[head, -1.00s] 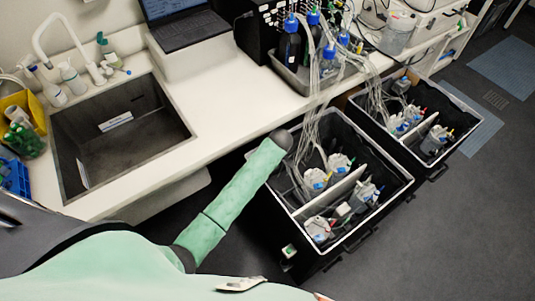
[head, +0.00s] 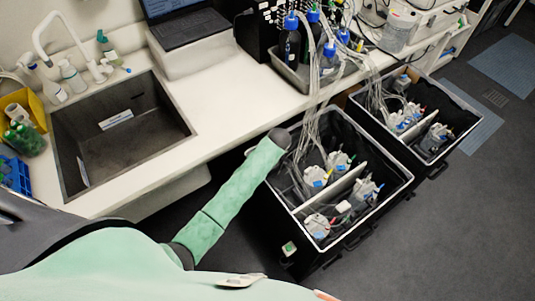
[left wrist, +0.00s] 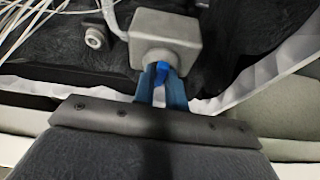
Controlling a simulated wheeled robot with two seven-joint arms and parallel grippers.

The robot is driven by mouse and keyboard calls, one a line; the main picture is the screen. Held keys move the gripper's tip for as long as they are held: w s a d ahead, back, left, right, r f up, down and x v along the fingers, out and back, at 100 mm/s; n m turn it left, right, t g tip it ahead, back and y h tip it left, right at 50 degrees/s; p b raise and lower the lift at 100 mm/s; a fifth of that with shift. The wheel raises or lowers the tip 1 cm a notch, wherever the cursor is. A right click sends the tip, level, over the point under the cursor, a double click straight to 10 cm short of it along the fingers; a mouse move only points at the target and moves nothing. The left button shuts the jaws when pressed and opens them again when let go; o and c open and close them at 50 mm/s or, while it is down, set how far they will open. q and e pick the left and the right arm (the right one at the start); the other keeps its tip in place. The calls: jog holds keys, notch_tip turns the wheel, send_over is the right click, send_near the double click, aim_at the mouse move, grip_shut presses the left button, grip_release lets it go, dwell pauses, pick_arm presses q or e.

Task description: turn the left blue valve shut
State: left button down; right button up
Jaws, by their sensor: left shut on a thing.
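In the left wrist view, a grey block-shaped fitting (left wrist: 166,38) has a round collar with a small blue valve handle (left wrist: 161,71) sticking out of it. My left gripper (left wrist: 162,84) has its two blue fingers shut on this handle, one on each side. In the head view my left arm, in a green sleeve, reaches to the left rim of the nearer black bin (head: 297,214). Its fingers and the held valve are hidden there behind the wrist. My right gripper is in neither view.
The nearer bin holds several grey-white bottles (head: 316,178), a divider and a bundle of clear tubes (head: 318,115). A second black bin (head: 433,162) stands behind it to the right. The counter with the sink (head: 120,135) runs along the left. Floor at the lower right is free.

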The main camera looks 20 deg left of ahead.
pick_arm(q)
jog(key=m+t+h, duration=0.1)
jog(key=m, duration=0.3)
jog(key=shift+a, duration=0.15)
jog(key=m+h, duration=0.1)
jog(key=m, duration=0.3)
jog(key=shift+a+r+t+h, duration=0.1)
jog(key=shift+a+t+h, duration=0.05)
jog(key=shift+t+h, duration=0.25)
jog(key=m+h, duration=0.1)
jog(key=m, duration=0.3)
jog(key=shift+a+m+h, duration=0.1)
jog(key=shift+m+h, duration=0.3)
jog(key=shift+m+g+h, duration=0.3)
jog(key=shift+m+h, duration=0.2)
jog(key=shift+m, duration=1)
jog(key=c, duration=1.4)
grip_release()
jog(key=shift+c, duration=0.2)
jog(key=shift+a, duration=0.1)
